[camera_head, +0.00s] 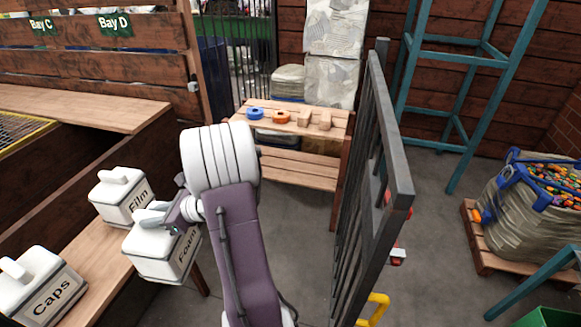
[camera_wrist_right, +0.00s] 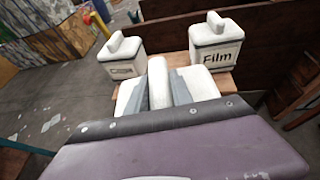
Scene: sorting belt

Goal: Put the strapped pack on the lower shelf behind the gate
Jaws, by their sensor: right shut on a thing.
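My right gripper (camera_head: 165,215) is shut on the handle of the white box marked Foam (camera_head: 168,255) at the bench's end. I cannot tell whether the box touches the bench. The lower shelf (camera_head: 300,172) is under a wooden rack, and its left part is hidden by my arm. The dark barred gate (camera_head: 372,170) stands to the right of the rack, seen nearly edge-on. I cannot pick out a strapped pack for certain. My left gripper is not in view.
White boxes marked Film (camera_head: 125,197) and Caps (camera_head: 42,290) stand on the bench. Wrapped stacks (camera_head: 330,80) stand behind. A teal frame (camera_head: 460,90) and filled sack (camera_head: 530,215) are right.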

